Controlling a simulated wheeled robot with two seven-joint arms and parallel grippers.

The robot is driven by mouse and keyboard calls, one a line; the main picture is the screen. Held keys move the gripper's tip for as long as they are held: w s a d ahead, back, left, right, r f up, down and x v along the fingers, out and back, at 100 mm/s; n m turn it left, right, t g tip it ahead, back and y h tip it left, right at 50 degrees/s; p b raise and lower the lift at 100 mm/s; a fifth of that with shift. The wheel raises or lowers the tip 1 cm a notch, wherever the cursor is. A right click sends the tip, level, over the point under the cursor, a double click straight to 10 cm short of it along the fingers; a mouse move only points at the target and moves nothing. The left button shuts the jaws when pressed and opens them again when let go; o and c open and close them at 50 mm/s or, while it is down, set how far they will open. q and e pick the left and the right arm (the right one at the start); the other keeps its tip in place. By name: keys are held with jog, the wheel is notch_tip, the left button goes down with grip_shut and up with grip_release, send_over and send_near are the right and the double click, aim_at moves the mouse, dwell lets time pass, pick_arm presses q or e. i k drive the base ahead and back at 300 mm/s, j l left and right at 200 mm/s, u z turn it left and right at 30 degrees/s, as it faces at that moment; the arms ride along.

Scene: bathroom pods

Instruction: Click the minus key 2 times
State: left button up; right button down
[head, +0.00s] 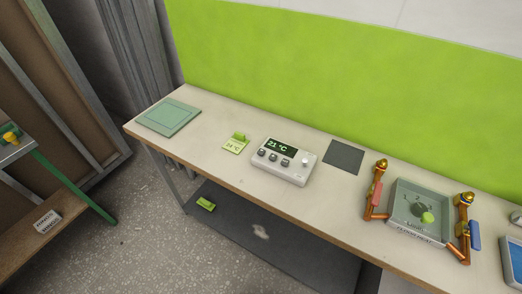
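A white control unit (284,176) lies on the long pale counter, with a dark display (281,145) reading "21 °C". Three dark round keys sit in a row below the display: left (262,152), middle (273,157) and right (285,163). Their symbols are too small to read, so I cannot tell which is the minus key. A light knob (305,161) is at the unit's right end. A yellow-green card (235,146), seemingly marked "24 °C", stands just left of the unit. Neither gripper is in view.
The counter (215,122) runs along a green wall. A green-grey square pad (168,117) lies at its left end, a dark square mat (343,156) right of the unit. Farther right are a grey box (402,218) and copper pipes with red (375,194) and blue (475,235) handles.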

aim_at(260, 152)
jog(key=i+j+z, duration=0.1)
jog(key=j, duration=0.5)
jog(key=i+j+z, duration=0.1)
jog(key=j, duration=0.5)
jog(key=i+j, duration=0.15)
jog(key=j, duration=0.5)
jog(key=i+j+z, duration=0.15)
jog(key=j, duration=0.45)
jog(key=k, duration=0.05)
